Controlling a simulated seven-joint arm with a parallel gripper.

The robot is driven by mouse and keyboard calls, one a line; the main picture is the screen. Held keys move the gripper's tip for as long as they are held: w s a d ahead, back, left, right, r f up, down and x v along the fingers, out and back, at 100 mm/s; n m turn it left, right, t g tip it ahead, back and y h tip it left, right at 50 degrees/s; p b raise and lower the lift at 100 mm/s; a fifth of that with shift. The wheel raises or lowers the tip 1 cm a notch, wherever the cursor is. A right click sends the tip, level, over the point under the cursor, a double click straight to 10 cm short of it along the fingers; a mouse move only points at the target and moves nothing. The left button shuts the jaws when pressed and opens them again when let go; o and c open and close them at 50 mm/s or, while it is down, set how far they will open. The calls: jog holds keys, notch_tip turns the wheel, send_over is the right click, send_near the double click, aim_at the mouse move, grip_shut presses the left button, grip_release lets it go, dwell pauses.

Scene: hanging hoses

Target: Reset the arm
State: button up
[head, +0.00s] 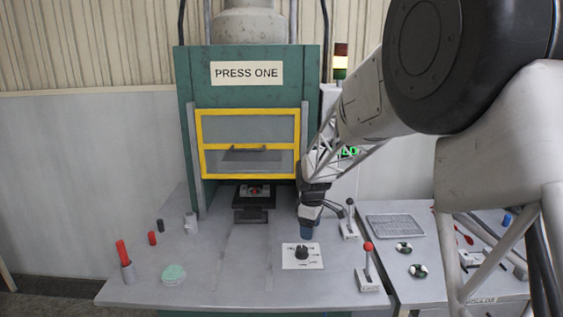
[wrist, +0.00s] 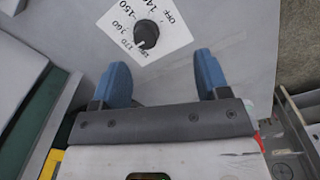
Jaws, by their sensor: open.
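My gripper (head: 306,233) hangs pointing down above the grey table, just behind the dial plate in the head view. In the wrist view its two blue fingers (wrist: 161,80) stand wide apart with nothing between them. A black knob (head: 301,253) sits on a white dial plate (head: 312,264) on the table. The knob also shows in the wrist view (wrist: 146,34), beyond the fingertips and apart from them. The plate carries printed numbers and the word OFF around the knob.
The green press (head: 185,90) marked PRESS ONE stands behind, with a yellow-framed guard (head: 250,113). A red-knobbed lever (head: 368,265) and a black-knobbed lever (head: 349,220) stand at right. A wire rack (head: 395,227) lies on the side table. Red cylinders (head: 124,258) and a green disc (head: 174,272) are at left.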

jog(key=s+d+r+m, duration=0.2)
jog(key=s+r, duration=0.2)
jog(key=s, duration=0.3)
jog(key=s+d+r+m+t, duration=0.1)
jog(key=s+d+r+m, duration=0.1)
jog(key=s+r, duration=0.35)
jog(key=s+d+r+m, duration=0.2)
jog(key=s+m, duration=0.1)
jog(key=s, duration=0.6)
jog(key=s+d+m, duration=0.1)
jog(key=s+m, duration=0.2)
jog(key=s, duration=0.8)
jog(key=s+d+m+t, duration=0.1)
jog(key=s+d+m, duration=0.1)
jog(key=s, duration=1)
jog(key=shift+m, duration=0.7)
jog(key=shift+s+r, duration=0.1)
